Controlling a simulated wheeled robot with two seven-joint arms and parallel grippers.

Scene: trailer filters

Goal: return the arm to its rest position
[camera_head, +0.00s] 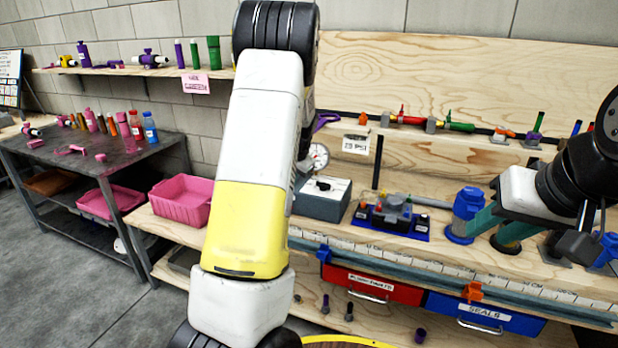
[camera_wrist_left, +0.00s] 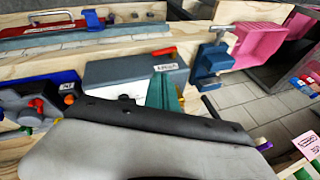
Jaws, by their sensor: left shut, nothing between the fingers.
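My left arm (camera_head: 250,180) stands large and upright across the middle of the head view and hides its own gripper there. In the left wrist view the teal fingers of my left gripper (camera_wrist_left: 162,92) are together and empty, in front of a grey box (camera_wrist_left: 120,72). That box (camera_head: 322,198) stands on the bench just right of my left arm in the head view. My right gripper (camera_head: 497,228) is low over the bench at the right. Its teal fingers are spread apart, one next to a blue cup-shaped housing (camera_head: 467,208), with no object visible between them.
A pink bin (camera_head: 181,200) is left of my left arm and also shows in the left wrist view (camera_wrist_left: 262,42). A blue clamp (camera_wrist_left: 211,62) is near the left gripper. A blue tray (camera_head: 392,222) with parts lies on the bench. A dark side table (camera_head: 100,165) stands at left.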

